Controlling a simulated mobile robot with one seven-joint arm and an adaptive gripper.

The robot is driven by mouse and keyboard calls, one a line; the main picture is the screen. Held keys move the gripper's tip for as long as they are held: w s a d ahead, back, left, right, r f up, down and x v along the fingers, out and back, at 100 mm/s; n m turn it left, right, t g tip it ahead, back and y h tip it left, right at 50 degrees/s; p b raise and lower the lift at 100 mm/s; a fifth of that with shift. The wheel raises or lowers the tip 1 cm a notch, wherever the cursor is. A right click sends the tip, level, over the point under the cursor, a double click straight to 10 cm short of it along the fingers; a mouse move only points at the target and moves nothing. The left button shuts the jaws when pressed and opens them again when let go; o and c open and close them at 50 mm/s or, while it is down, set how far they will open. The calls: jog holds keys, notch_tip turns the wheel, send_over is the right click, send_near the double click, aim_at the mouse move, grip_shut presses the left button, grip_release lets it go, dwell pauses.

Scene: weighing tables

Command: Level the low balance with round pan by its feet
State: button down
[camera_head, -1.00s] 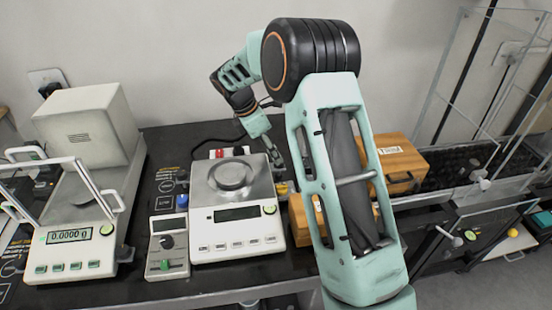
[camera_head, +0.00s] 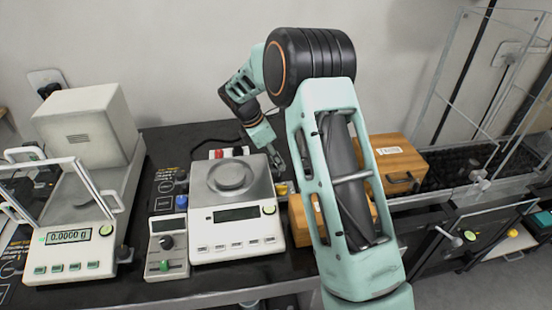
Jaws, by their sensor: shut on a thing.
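The low balance with round pan (camera_head: 236,222) stands on the dark table, a white body with a grey top and a round metal pan (camera_head: 231,176). Its display is dark and a green round mark shows at its front right. My gripper (camera_head: 279,167) points down at the right rear edge of this balance. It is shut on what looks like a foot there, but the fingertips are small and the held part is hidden. A yellow knob (camera_head: 281,188) sits just in front of the fingers, and a blue knob (camera_head: 181,201) is on the left side.
A taller balance with a glass shield (camera_head: 80,262), reading 0.0000 g, stands at the left. A small control box (camera_head: 166,250) is close to the low balance's left. A wooden case (camera_head: 393,160) lies right, partly behind my arm. A clear-walled enclosure (camera_head: 500,90) is farther right.

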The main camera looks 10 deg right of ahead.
jog(key=shift+r+m+p, duration=0.1)
jog(key=shift+m+p, duration=0.35)
jog(key=shift+m, duration=0.05)
jog(key=shift+m+g, duration=0.3)
jog(key=c, duration=1.6)
grip_release()
jog(key=v, duration=1.2)
jog(key=shift+a, duration=0.1)
